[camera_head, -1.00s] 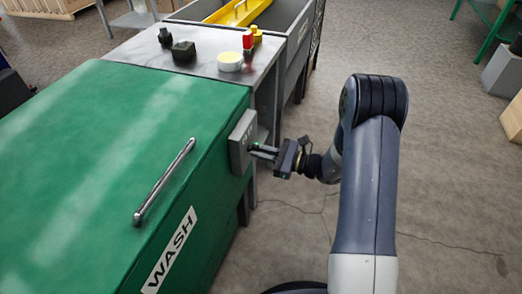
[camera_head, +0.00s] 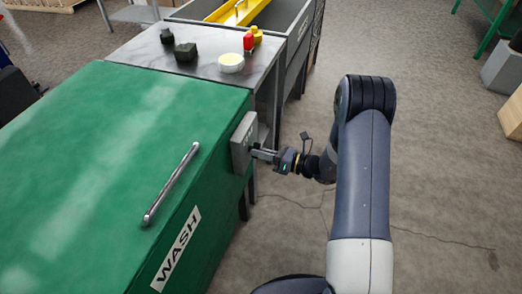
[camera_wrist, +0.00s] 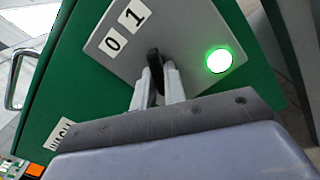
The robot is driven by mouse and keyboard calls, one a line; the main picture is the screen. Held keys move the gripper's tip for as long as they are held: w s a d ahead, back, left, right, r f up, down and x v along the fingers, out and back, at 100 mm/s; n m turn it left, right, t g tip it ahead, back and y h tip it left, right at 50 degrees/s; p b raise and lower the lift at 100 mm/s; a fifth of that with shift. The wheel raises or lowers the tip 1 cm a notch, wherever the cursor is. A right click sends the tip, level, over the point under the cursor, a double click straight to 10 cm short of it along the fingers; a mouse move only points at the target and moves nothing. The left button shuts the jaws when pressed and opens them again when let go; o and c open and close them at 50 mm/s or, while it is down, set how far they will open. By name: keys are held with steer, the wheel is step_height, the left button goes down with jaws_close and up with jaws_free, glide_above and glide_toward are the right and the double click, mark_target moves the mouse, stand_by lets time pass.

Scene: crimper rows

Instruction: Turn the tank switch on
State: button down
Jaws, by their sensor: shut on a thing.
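The tank switch is a grey plate (camera_head: 242,141) on the end of the green tank (camera_head: 110,150) marked WASH. In the wrist view the plate (camera_wrist: 185,30) carries labels 0 (camera_wrist: 112,43) and 1 (camera_wrist: 133,14) and a green lamp (camera_wrist: 219,61), which is lit. My gripper (camera_wrist: 158,85) is shut on the black switch lever (camera_wrist: 155,63), a finger on each side. The lever's tip leans toward the labels' side; the fingers hide part of it, so its exact position is unclear. In the head view my gripper (camera_head: 262,154) reaches the plate from the right.
A metal handle bar (camera_head: 172,183) lies along the tank's top. A grey counter (camera_head: 135,52) behind it holds dark blocks, a pale round tub (camera_head: 231,62) and red and yellow bottles. A yellow tray (camera_head: 240,12) lies beyond.

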stand_by(0.4)
steer(key=c, duration=1.5)
jaws_free()
steer(key=shift+o, duration=0.2)
steer(key=v, duration=1.1)
steer(key=shift+a, duration=0.1)
steer(key=x, duration=1)
steer(key=shift+w+a, duration=0.15)
steer(key=shift+a, duration=0.2)
